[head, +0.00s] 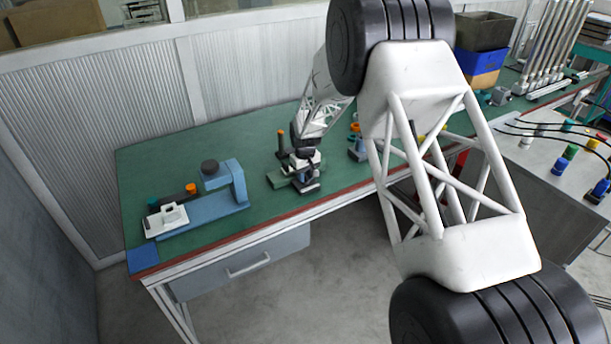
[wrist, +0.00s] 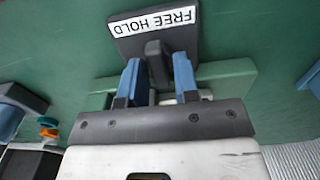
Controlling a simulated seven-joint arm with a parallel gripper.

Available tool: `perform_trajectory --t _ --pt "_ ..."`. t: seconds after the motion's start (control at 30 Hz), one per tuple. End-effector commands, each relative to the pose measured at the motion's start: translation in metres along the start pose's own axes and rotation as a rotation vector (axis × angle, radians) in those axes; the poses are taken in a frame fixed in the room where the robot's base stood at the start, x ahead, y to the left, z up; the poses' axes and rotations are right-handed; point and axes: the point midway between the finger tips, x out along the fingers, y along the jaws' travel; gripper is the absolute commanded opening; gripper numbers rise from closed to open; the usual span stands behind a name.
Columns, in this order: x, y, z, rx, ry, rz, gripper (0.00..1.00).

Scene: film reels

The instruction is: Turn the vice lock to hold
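The vice lock shows in the wrist view as a dark plate (wrist: 128,42) with a white label reading FREE HOLD, upside down in the picture. A dark grey lever (wrist: 156,62) stands out from it, near the middle of the label. My gripper (wrist: 158,76) has its two blue fingers apart, one on each side of the lever. A narrow gap seems to show on the right; I cannot tell whether the left finger touches. In the head view my gripper (head: 306,180) is low over the vice's green base (head: 281,181), and hides most of it.
A blue fixture (head: 218,200) with a black knob stands left. A dark post with an orange top (head: 281,142) rises behind the vice. Small parts (head: 356,146) stand to the right, partly behind my arm.

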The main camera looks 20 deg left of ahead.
Motion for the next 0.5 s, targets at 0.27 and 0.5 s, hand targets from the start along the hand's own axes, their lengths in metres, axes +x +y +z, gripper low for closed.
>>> perform_trajectory --t 0.27,0.5 --pt "-0.0002 0.0005 0.0005 0.0 -0.001 0.0 0.41" --pt "-0.0052 0.0007 0.0005 0.0 -0.001 0.0 0.41"
